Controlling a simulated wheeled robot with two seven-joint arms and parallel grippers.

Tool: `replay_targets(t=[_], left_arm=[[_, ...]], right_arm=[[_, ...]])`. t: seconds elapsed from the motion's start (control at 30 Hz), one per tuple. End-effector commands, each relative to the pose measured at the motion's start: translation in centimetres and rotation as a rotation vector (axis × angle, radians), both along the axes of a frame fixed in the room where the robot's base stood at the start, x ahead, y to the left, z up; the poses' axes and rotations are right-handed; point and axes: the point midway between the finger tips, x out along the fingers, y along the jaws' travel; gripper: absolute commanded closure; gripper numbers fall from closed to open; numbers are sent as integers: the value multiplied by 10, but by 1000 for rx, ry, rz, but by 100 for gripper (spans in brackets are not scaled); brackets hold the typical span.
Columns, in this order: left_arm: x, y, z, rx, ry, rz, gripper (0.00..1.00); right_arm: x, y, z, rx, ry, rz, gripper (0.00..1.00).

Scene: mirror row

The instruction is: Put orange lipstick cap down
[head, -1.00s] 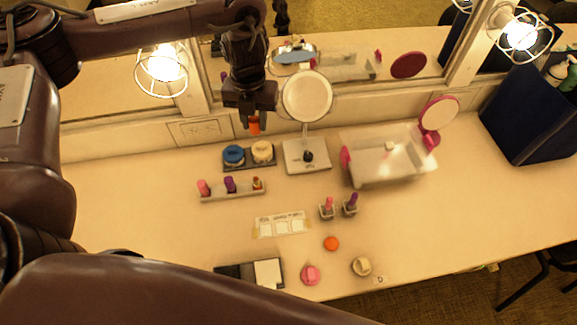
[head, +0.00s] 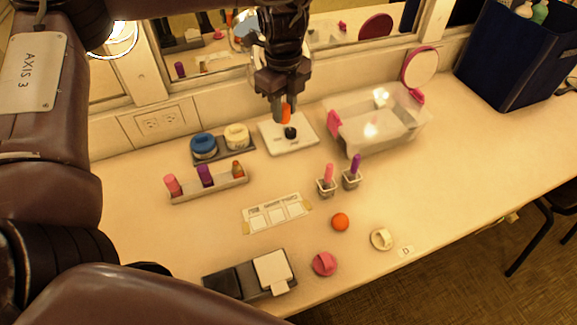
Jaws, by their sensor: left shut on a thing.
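My left gripper (head: 283,99) is at the upper middle, shut on the orange lipstick cap (head: 286,113), which shows between its fingertips. In the picture the cap is over the white base (head: 298,141) of a stand mirror; I cannot tell how high it is. A tray (head: 210,190) at the left holds pink, purple and orange-brown lipstick pieces; the orange-brown one (head: 237,169) is at its right end. Two small clear holders stand right of the tray, with a pink lipstick (head: 328,174) and a purple lipstick (head: 355,164). My right gripper is out of view.
A card with squares (head: 277,213) lies mid-table. An orange ball-like thing (head: 340,222), a pink lid (head: 325,263) and a cream lid (head: 381,239) are near the front. Blue and cream jars (head: 204,146), a clear bin (head: 374,133) and a wall mirror are behind.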

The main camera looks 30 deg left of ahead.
Motion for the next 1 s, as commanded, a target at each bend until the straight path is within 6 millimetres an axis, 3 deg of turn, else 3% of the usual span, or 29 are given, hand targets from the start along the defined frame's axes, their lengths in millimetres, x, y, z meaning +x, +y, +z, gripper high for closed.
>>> replay_targets(t=[0.03,0.1,0.4,0.67,0.9,1.0], left_arm=[[-2,0,-21,-2,8,0,94],[-2,0,-40,-2,8,0,94],[-1,0,-112,-1,4,-1,94],[-1,0,-134,2,3,-3,94],[0,0,-167,3,2,-3,94],[0,0,-170,1,0,-4,94]], right_arm=[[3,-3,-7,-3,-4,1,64],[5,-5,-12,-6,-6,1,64],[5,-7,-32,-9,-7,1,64],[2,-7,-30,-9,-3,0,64],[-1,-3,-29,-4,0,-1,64],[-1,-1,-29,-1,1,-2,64]])
